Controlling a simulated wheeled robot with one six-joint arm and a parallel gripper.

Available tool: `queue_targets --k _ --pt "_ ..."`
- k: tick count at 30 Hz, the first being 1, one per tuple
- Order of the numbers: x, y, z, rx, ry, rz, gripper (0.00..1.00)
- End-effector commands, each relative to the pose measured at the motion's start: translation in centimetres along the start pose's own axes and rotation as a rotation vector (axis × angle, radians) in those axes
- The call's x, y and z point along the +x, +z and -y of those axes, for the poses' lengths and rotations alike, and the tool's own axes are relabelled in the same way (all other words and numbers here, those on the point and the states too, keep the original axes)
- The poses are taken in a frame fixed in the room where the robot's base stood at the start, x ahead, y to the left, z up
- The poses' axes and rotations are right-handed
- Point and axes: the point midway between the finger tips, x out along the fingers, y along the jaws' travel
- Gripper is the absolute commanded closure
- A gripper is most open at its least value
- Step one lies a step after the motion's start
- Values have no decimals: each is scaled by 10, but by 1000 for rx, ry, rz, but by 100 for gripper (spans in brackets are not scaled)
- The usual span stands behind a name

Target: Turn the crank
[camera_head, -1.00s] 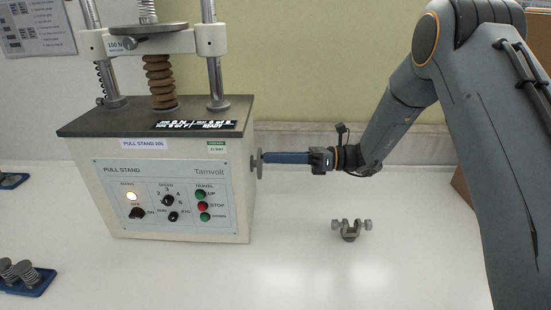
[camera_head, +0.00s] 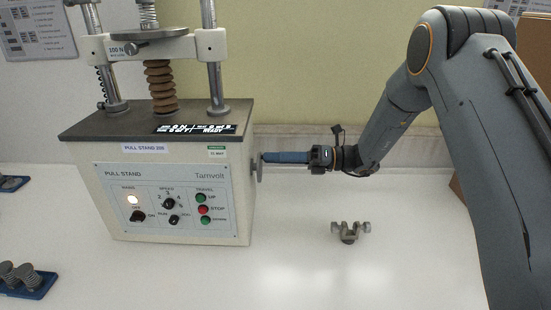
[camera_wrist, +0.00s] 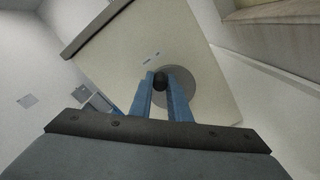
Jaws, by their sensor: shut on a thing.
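The pull stand (camera_head: 170,165) is a cream box with a dark top, standing on the white bench. Its crank is a grey disc (camera_head: 259,170) on the right side, seen nearly edge-on in the head view. In the wrist view the disc (camera_wrist: 189,95) faces me and bears a small black knob (camera_wrist: 160,81) left of its middle. My gripper (camera_head: 268,157) reaches in from the right with blue fingers. In the wrist view my gripper (camera_wrist: 161,84) is shut on the black knob, one finger on each side. The knob is hidden by the fingers in the head view.
A small metal clamp (camera_head: 350,231) lies on the bench below my gripper. A blue tray (camera_head: 40,287) with grey discs is at the front left, and another blue tray (camera_head: 12,184) is behind it. The bench right of the stand is mostly clear.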

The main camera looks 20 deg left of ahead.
Motion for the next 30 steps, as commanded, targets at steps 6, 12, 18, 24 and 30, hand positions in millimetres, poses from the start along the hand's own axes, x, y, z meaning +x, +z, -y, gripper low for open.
queue_targets --k 6,12,18,24,30 --pt "0 0 0 -1 -1 1 75" --pt "0 0 0 -1 -1 0 65" --pt "-3 0 1 -2 -1 1 65" --pt "-28 0 2 -2 -2 2 65" --pt "-60 0 2 -3 -2 2 65"
